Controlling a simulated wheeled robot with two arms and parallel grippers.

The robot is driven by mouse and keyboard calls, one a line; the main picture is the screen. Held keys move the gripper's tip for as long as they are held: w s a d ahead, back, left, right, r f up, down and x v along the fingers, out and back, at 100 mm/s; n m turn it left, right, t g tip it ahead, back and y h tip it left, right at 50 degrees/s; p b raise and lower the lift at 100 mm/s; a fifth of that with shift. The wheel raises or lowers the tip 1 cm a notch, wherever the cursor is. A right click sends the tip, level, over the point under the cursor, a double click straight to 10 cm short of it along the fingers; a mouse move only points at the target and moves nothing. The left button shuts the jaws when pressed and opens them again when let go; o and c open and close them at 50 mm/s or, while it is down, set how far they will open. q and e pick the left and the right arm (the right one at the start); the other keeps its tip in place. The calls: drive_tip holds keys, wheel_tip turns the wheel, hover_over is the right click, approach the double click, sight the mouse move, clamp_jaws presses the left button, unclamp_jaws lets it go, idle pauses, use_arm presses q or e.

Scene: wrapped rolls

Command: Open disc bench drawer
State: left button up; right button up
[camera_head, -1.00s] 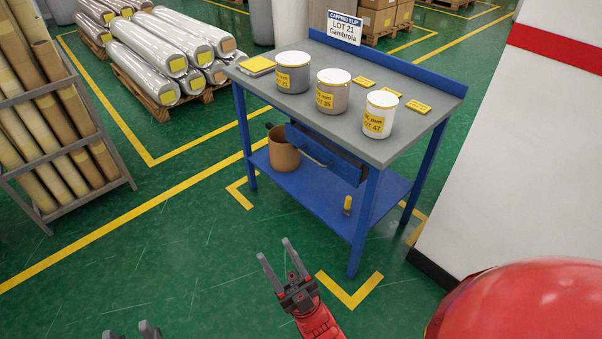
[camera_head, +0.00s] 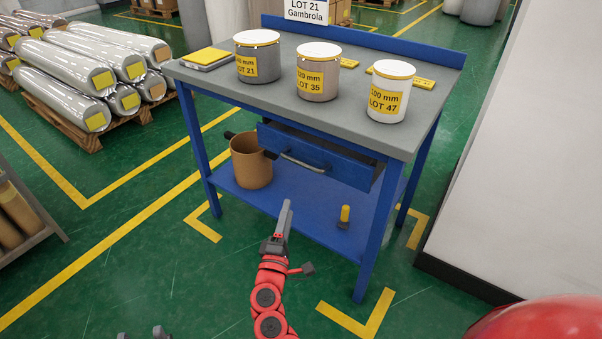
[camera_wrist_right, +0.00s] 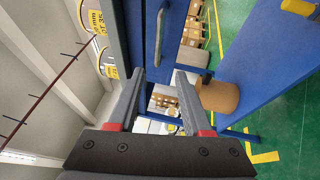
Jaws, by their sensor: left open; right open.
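The blue disc bench drawer (camera_head: 335,165) sits under the grey top of the blue bench (camera_head: 290,97). My left gripper (camera_head: 140,334) barely shows at the bottom edge, open.
Three labelled tubs, including the LOT 35 one (camera_head: 318,72), stand on the bench top. A white wall or column (camera_head: 500,190) rises at right. Floor in front is clear.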

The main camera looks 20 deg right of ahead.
sight(301, 161)
drive_tip(key=b+x, duration=0.1)
drive_tip(key=x, duration=1.6)
drive_tip(key=shift+w+d+r, duration=0.1)
drive_tip(key=shift+d+r, duration=0.05)
clamp_jaws()
idle(0.7)
